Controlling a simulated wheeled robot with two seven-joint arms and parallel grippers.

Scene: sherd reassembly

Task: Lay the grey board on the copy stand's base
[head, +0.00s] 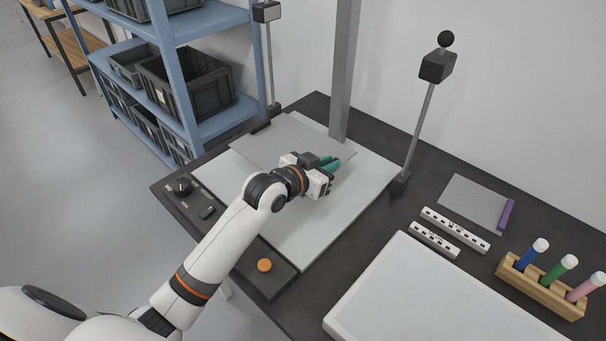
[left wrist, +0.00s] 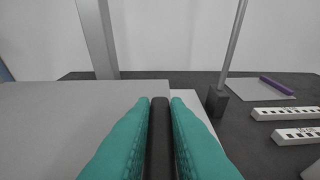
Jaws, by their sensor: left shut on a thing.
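The grey board (head: 275,138) is a flat, thin sheet over the back left part of the copy stand's pale base (head: 335,222). In the left wrist view the board (left wrist: 60,115) fills the left side, and a strip of the base (left wrist: 192,105) shows at its right. My left gripper (head: 328,166) is over the base at the board's right side. Its teal fingers (left wrist: 160,125) are shut on a dark upright piece, apparently the board's grip. I cannot tell whether the board touches the base; my gripper and forearm hide part of both.
The stand's column (head: 344,75) rises behind the base. Lamps stand at its left (head: 267,12) and right (head: 437,66). A control panel (head: 190,195) lies at left. Scale bars (head: 455,228), a grey card (head: 472,202), a pen rack (head: 540,285) and a white slab (head: 430,300) are at right.

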